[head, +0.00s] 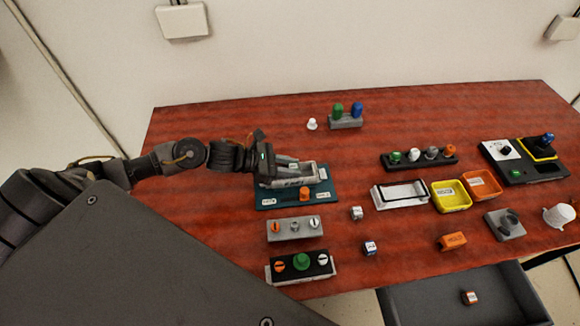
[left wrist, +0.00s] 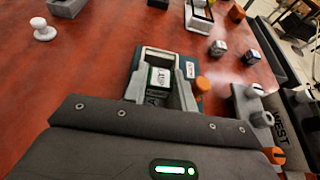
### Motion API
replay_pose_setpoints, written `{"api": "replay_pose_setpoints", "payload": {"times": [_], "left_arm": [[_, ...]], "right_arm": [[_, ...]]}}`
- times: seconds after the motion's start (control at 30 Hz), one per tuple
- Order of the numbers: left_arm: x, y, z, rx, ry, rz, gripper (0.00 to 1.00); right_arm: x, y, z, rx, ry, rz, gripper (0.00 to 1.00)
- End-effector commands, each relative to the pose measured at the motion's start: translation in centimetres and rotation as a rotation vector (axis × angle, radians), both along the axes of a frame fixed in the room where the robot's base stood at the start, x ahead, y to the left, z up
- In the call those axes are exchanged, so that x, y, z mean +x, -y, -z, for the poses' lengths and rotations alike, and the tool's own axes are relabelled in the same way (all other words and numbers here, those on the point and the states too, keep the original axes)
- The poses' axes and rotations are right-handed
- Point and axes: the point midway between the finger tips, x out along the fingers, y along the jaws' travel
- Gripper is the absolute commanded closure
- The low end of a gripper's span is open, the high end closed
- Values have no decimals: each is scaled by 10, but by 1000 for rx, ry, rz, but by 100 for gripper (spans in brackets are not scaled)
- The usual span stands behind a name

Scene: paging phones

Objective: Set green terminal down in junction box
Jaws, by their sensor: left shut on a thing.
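The junction box (head: 316,172) is a pale grey open frame on a teal base plate (head: 268,200) at the left-centre of the table. Its pale rim also shows in the left wrist view (left wrist: 176,54). My left gripper (head: 292,170) is over the box, its grey fingers reaching down at it. In the left wrist view, the left gripper (left wrist: 160,92) is shut on the green terminal (left wrist: 159,77), a small block with a white face and green edges. The terminal appears within the box's outline; whether it touches the floor is hidden. My right gripper is not in view.
An orange knob (head: 305,193) stands on the plate close to the fingers. A grey switch block (head: 295,228) and a black-topped one (head: 301,264) lie nearer the front edge. A white-and-black tray (head: 400,195) is to the right. Bare table lies behind the box.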

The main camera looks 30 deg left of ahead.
Motion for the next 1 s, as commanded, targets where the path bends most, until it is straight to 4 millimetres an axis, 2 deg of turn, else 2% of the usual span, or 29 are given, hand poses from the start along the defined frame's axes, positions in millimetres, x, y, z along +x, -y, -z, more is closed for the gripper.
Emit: {"api": "replay_pose_setpoints", "payload": {"times": [0.13,0.17,0.3,0.37,0.67,1.0], "left_arm": [[0,0,0,0,0,0,95],[0,0,0,0,0,0,72],[0,0,0,0,0,0,54],[0,0,0,0,0,0,48],[0,0,-1,0,0,0,48],[0,0,-22,0,0,-1,48]], "right_arm": [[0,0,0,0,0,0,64],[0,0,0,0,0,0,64],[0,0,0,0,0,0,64],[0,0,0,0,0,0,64],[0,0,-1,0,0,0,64],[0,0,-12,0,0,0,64]]}}
